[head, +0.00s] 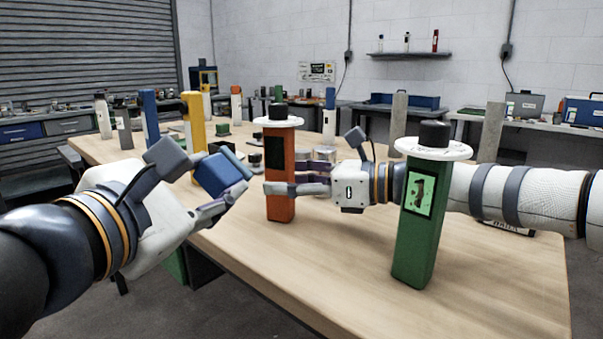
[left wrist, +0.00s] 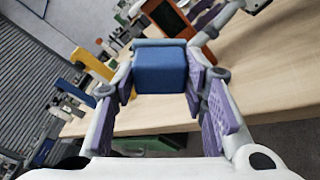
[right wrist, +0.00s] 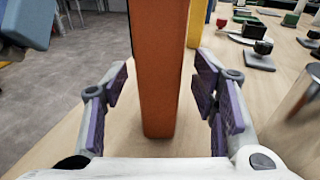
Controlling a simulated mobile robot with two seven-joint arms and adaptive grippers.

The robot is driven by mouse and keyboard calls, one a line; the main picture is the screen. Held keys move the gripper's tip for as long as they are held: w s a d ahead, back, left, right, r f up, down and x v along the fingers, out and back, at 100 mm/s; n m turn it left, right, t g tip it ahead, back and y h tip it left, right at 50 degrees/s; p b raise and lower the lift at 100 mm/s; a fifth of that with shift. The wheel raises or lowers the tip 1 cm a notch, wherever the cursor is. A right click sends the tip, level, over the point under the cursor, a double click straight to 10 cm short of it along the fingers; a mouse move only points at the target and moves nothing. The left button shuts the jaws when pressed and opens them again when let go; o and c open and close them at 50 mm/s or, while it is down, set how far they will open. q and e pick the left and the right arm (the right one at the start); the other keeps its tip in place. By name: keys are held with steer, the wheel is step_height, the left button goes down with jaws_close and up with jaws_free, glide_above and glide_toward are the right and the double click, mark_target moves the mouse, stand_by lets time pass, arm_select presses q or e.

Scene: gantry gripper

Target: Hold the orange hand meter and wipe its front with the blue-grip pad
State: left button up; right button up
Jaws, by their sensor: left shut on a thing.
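The orange hand meter (head: 281,165) stands upright on the table, with a white disc and black knob on top and a dark panel on its side. It also shows in the right wrist view (right wrist: 160,70). My right gripper (head: 285,188) is around its lower half, with small gaps between the finger pads and the meter, so it looks open. My left gripper (head: 238,172) is shut on the blue pad (left wrist: 160,70) and holds it above the table, left of the meter and apart from it. The pad also shows in the head view (head: 219,175); its grip is mostly hidden.
A green meter (head: 414,245) with a white disc stands at the front right, before my right arm. A yellow post (head: 194,125), a blue post (head: 149,115) and grey posts (head: 398,122) stand further back. The wooden table (head: 340,270) is clear at the front.

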steer(key=v, duration=1.2)
